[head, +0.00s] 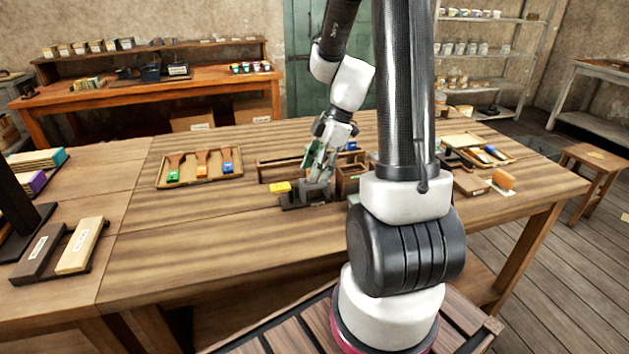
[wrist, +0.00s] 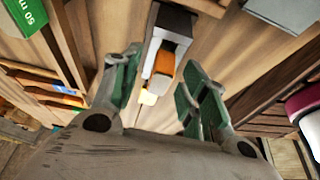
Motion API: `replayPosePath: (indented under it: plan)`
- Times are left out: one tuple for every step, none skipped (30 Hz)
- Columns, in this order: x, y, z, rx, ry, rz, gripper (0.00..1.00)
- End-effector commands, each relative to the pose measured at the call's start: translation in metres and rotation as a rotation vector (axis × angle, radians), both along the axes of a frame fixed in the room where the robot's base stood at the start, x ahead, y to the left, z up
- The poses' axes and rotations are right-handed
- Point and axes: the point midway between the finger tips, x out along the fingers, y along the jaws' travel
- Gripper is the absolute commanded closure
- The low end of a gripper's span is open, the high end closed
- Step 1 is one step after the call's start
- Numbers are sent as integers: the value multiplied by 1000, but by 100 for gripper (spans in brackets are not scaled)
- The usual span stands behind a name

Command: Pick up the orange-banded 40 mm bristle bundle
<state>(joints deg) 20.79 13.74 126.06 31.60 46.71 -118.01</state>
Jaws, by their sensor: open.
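My gripper (head: 318,172) is open over the middle of the workbench, just above a dark grey block-like fixture (head: 292,201). In the wrist view, an orange-faced piece (wrist: 164,64) shows between the two green-padded fingers, set against a dark and pale grey block (wrist: 171,27). The fingers stand apart on either side of it, and no contact shows. I cannot read any size on the orange piece or tell for certain that it is the 40 mm bundle. In the head view, my gripper largely hides this spot.
A wooden tray (head: 222,177) at left holds green-, orange- and blue-marked pieces. A green box marked 50 m (wrist: 27,16) shows in the wrist view. Wooden compartments (head: 351,180) stand close right.

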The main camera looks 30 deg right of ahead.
Motion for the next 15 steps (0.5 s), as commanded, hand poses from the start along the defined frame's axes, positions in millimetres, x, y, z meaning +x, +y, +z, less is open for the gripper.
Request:
replayPosePath:
  plan:
    - [0, 0, 0, 0, 0, 0, 56]
    - [0, 0, 0, 0, 0, 0, 56]
    - [0, 0, 0, 0, 0, 0, 56]
    - [0, 0, 0, 0, 0, 0, 60]
    - [0, 0, 0, 0, 0, 0, 65]
    - [0, 0, 0, 0, 0, 0, 73]
    - [0, 0, 0, 0, 0, 0, 78]
    - [0, 0, 0, 0, 0, 0, 84]
    - [0, 0, 0, 0, 0, 0, 91]
    - [0, 0, 0, 0, 0, 0, 96]
    - [0, 0, 0, 0, 0, 0, 100]
    - [0, 0, 0, 0, 0, 0, 100]
    - [0, 0, 0, 0, 0, 0, 100]
    - [0, 0, 1, 0, 0, 0, 100]
    - [0, 0, 1, 0, 0, 0, 100]
